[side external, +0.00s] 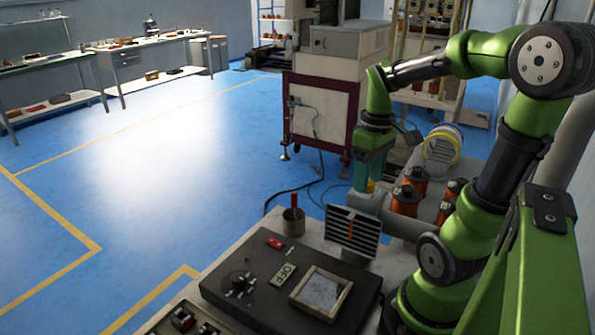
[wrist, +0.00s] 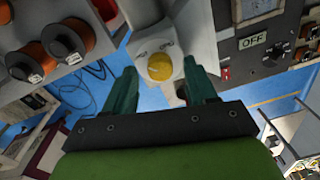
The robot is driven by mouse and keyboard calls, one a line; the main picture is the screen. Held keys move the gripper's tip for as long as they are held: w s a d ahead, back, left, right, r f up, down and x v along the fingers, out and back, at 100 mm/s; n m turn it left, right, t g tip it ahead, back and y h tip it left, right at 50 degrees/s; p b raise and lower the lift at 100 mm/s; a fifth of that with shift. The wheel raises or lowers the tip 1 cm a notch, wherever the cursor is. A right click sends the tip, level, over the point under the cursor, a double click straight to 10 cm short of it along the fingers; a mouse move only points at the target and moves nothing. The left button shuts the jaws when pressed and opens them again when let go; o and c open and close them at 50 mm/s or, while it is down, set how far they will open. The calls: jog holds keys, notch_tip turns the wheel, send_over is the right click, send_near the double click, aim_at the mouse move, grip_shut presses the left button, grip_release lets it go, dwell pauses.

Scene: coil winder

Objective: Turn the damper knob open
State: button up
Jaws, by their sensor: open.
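The damper knob (wrist: 160,67) is a round yellow knob on a pale housing with small dark marks beside it. In the side view a bit of yellow knob (side external: 371,186) shows on the grey duct (side external: 405,228), mostly hidden by my fingers. My gripper (side external: 368,178) points down over it with green fingers. In the wrist view my gripper (wrist: 159,70) is open, one fingertip on each side of the knob, with gaps visible between. I cannot tell how deep the fingers reach around it.
A slatted vent (side external: 352,232) stands just in front of the duct. Orange coils (side external: 407,198) stand close to its right. A dark panel (side external: 250,290) carries an OFF label (side external: 283,274). A cup (side external: 293,221) with a red-handled tool stands nearby. Blue floor lies open at left.

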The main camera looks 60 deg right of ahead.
jog(key=shift+f, duration=0.35)
grip_shut()
